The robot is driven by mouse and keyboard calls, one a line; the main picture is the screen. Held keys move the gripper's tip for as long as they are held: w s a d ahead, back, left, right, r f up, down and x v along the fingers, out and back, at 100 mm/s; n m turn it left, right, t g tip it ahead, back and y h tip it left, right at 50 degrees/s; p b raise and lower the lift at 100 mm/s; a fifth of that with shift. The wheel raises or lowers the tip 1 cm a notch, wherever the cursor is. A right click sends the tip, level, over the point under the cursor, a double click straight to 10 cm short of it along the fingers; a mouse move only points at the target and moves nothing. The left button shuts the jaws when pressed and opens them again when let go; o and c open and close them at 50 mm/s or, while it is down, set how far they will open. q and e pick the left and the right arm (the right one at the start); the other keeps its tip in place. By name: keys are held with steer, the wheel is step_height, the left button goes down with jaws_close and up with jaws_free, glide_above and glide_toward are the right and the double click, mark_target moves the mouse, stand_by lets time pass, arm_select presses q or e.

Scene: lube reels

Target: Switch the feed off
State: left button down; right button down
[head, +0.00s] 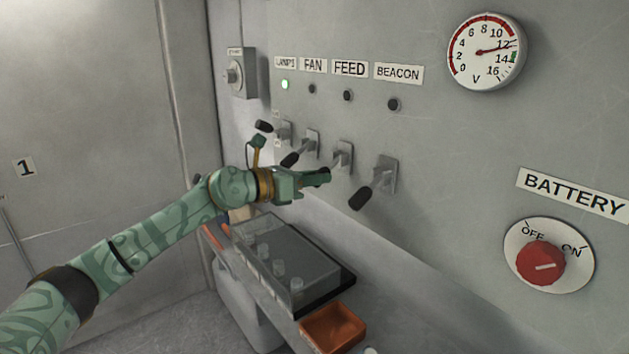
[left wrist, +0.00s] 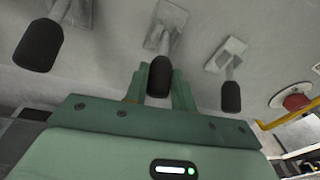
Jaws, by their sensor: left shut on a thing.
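The FEED label (head: 349,69) is on the grey wall panel, with a dark indicator (head: 347,95) under it. Below is the feed switch (head: 343,153), a metal plate with a lever that slants down and out to a black handle. My left gripper (head: 316,179) is shut on that handle, which is mostly hidden in the head view. In the left wrist view the black feed handle (left wrist: 160,77) sits between the two green fingers (left wrist: 158,90). My right gripper is not in view.
The fan switch (head: 291,158) and beacon switch (head: 361,198) stand close on either side, handles down. The lamps switch (head: 264,127) sticks out higher; its indicator (head: 285,84) is lit. A clear-lidded box (head: 300,255) and orange tray (head: 332,326) are below. The red battery knob (head: 541,263) is right.

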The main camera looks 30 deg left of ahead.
arm_select(q)
steer(key=c, duration=1.2)
jaws_free()
steer(key=shift+o, duration=0.2)
steer(key=p+v, duration=0.2)
steer(key=v, duration=1.4)
steer(key=shift+f, duration=0.15)
steer(key=shift+a, duration=0.1)
